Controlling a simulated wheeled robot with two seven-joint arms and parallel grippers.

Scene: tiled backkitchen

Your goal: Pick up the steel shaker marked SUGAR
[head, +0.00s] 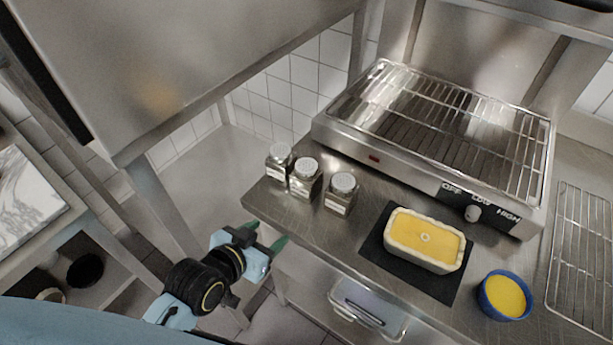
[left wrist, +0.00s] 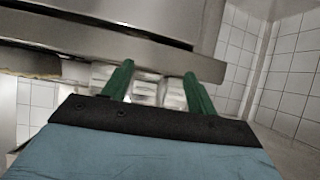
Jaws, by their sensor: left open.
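Three steel shakers with perforated lids stand upright on the left end of the steel counter in the head view: a left one (head: 279,163), a middle one (head: 305,179) and a right one (head: 341,194). Each has a pale label, but the lettering is too small to read, so I cannot tell which is marked SUGAR. My left gripper (head: 266,234) is open and empty, in front of the counter's left end, apart from the shakers. In the left wrist view its green fingers (left wrist: 158,85) are spread, with blurred pale shapes beyond them. My right gripper is not in view.
A steel grill warmer (head: 440,130) stands behind the shakers. A loaf dish (head: 425,240) on a dark mat (head: 373,250) and a blue bowl (head: 505,295) are to the right. A wire rack (head: 585,250) lies at far right. A steel panel (head: 170,70) overhangs at upper left.

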